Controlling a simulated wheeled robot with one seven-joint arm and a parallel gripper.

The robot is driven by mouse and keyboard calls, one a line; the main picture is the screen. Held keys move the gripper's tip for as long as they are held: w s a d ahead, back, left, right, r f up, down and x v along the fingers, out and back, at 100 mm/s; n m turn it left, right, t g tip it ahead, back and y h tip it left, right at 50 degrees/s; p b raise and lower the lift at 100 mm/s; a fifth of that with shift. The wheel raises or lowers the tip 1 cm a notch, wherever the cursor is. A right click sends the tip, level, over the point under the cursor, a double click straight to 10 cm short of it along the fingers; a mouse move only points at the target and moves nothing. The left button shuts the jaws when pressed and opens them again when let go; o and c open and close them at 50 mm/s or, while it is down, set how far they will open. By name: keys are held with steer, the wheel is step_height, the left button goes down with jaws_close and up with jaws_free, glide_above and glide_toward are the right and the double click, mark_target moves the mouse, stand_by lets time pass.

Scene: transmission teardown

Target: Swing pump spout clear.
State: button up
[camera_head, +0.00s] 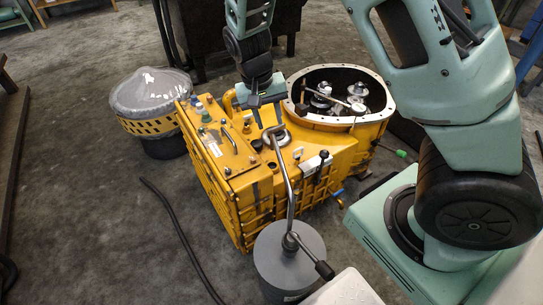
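The pump is a grey cylinder (290,262) standing on the floor in front of the yellow transmission housing (240,205). Its thin metal spout (287,180) rises from the pump and leans up over the top of the housing. The spout's bent upper end is near a round opening (278,138) in the housing top. A dark handle (323,269) sticks out at the pump's lower right. My gripper (270,122) points down just above the spout's upper end. Its fingers look apart, with nothing visibly held. Whether they touch the spout I cannot tell.
An open bell housing (345,95) with gears inside is right of my gripper. A grey-covered drum with a yellow perforated band (150,125) stands at the left. A dark hose (182,238) lies on the floor. Open floor lies at the lower left.

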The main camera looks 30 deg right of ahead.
mark_target(281, 162)
steer(key=d+f+b, duration=0.1)
steer(key=f, duration=0.4)
steer(key=s+d+f+b, duration=0.1)
steer(key=f, duration=0.5)
steer(key=d+f+b, duration=0.1)
steer(key=f, duration=0.4)
steer(key=shift+s+f, duration=0.2)
steer(key=shift+f, duration=0.05)
jaws_close()
